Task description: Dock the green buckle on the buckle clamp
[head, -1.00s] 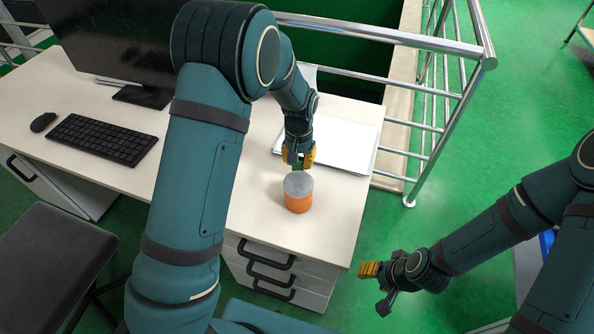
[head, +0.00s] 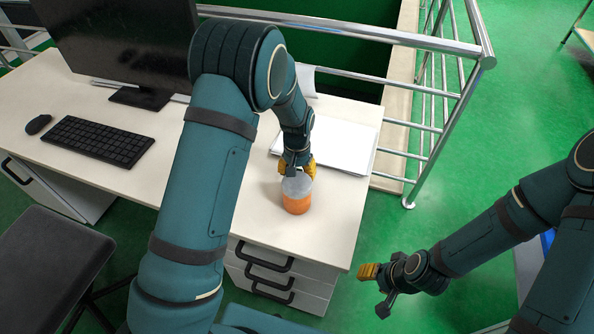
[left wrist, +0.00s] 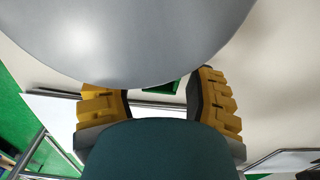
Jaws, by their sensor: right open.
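In the head view my left gripper (head: 298,168) points down at the desk, its yellow fingers right at the top of an upright cylinder with a grey upper part and an orange lower part (head: 297,205). A small green piece, the buckle (left wrist: 162,87), shows between the yellow fingers of my left gripper (left wrist: 160,100) in the left wrist view; the grey round top (left wrist: 140,35) partly covers it. The buckle is hidden in the head view. I cannot make out a separate buckle clamp. My right gripper (head: 372,285) is open and empty, off the desk's right side.
The white desk (head: 335,225) holds a monitor (head: 120,45), a keyboard (head: 98,140), a mouse (head: 38,124) and white papers (head: 345,145) behind the cylinder. A metal railing (head: 450,120) runs along the back and right. A dark stool (head: 50,265) stands front left.

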